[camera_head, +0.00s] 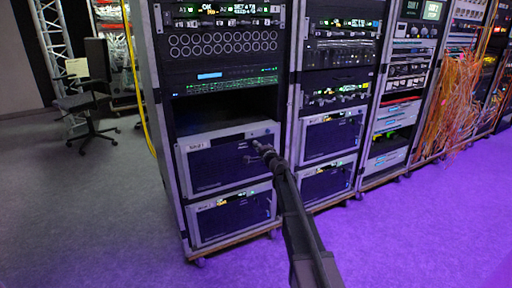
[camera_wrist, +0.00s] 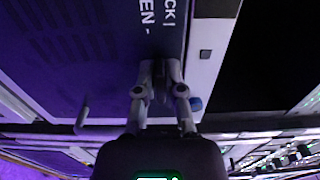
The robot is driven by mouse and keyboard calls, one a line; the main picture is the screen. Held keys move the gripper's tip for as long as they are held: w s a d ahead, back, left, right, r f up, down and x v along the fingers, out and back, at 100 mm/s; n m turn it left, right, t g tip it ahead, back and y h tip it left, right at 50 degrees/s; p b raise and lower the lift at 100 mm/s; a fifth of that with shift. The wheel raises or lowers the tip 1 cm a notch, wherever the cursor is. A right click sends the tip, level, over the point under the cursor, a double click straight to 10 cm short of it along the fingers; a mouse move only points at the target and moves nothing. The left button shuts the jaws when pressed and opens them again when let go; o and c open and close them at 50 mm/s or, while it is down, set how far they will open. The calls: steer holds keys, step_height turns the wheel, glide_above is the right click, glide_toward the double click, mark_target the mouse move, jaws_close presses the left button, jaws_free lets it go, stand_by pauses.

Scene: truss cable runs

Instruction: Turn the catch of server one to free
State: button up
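A server with a dark front and pale frame (camera_head: 228,162) sits in the nearest rack, with a small white label (camera_head: 199,146) at its upper left that is too blurred to read surely. My gripper (camera_head: 261,147) reaches its front near the upper right. In the wrist view my gripper (camera_wrist: 160,70) has its two fingertips close together at the server's panel (camera_wrist: 85,45), just below printed lettering (camera_wrist: 158,14) ending "CK" and "EN". The catch is not clearly seen; the fingers cover that spot. Whether they grip it cannot be told.
A second similar server (camera_head: 232,217) sits below, and a dark empty bay (camera_head: 225,107) is above. More racks stand to the right, with orange cables (camera_head: 462,95) hanging. A chair (camera_head: 88,105) stands at left. The floor in front is clear.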

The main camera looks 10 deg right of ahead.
steer(key=o, duration=0.4)
steer(key=shift+c, duration=0.2)
steer(key=shift+s, duration=0.15)
steer(key=v, duration=1.1)
steer(key=shift+s, duration=0.3)
steer(key=shift+d, duration=0.15)
